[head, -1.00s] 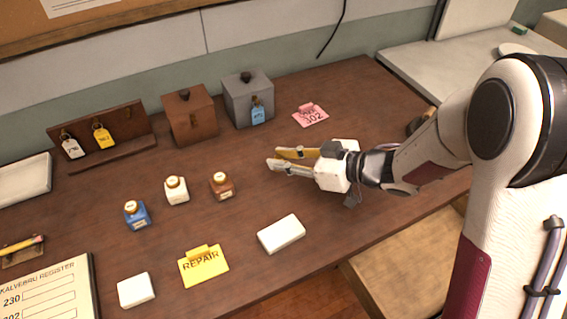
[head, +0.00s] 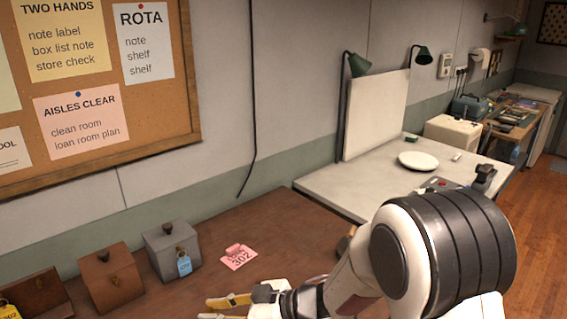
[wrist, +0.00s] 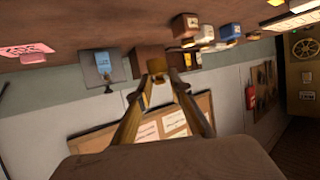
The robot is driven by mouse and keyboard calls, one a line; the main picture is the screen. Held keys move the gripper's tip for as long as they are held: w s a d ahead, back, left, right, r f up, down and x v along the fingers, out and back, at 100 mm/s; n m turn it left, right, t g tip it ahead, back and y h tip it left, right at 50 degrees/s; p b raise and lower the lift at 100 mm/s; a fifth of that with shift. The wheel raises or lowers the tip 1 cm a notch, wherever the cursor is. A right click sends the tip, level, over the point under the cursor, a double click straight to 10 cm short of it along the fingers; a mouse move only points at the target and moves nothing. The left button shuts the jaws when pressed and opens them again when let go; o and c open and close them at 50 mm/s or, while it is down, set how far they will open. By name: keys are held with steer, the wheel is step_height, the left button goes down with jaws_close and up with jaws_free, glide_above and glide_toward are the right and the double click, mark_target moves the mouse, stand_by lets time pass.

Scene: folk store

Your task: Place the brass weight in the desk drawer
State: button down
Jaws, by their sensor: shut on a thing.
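My gripper (head: 218,309) is at the bottom edge of the head view, above the desk (head: 277,222), in front of the pink tag. In the wrist view my gripper (wrist: 161,82) has its fingers closing in on a small brass-coloured piece, the brass weight (wrist: 157,66), at the tips. The weight cannot be made out in the head view. The desk drawer does not show in either current view.
A grey box (head: 172,252) with a blue tag, a brown box (head: 110,280) and a pink tag (head: 238,257) stand or lie on the desk. A pale table (head: 350,183) with a white plate (head: 418,161) adjoins at right.

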steer(key=w+d+r+m+t+h, duration=0.1)
steer(key=w+d+m+t+h, duration=0.3)
steer(key=w+d+m+t, duration=0.65)
steer(key=w+d+r+m+h, duration=0.1)
steer(key=d+h, duration=0.2)
steer(key=d, duration=0.5)
steer(key=w+d+m+h, duration=0.2)
steer(key=d+h, duration=0.1)
steer(key=d, duration=0.5)
steer(key=w+d+r+m+h, duration=0.1)
steer(key=w+d+m+h, duration=0.1)
steer(key=d, duration=0.6)
steer(key=shift+r+h, duration=0.3)
steer(key=shift+h, duration=0.3)
steer(key=shift+a+m+t, duration=0.1)
steer(key=shift+m+t, duration=0.15)
steer(key=s+a+f+n+g+y, duration=0.1)
steer(key=a+f+n+y, duration=0.2)
steer(key=a, duration=1.1)
steer(key=s+a+n+g+y, duration=0.1)
steer(key=a+n+y, duration=0.3)
steer(key=a, duration=1.1)
steer(key=s+a+n+g+y, duration=0.2)
steer(key=s+a, duration=0.3)
steer(key=a, duration=0.6)
steer(key=s+a+n+g+y, duration=0.3)
steer(key=s+a+n+g, duration=0.1)
steer(key=a, duration=0.8)
steer(key=shift+s+n+g+y, duration=0.3)
steer(key=shift+s, duration=0.4)
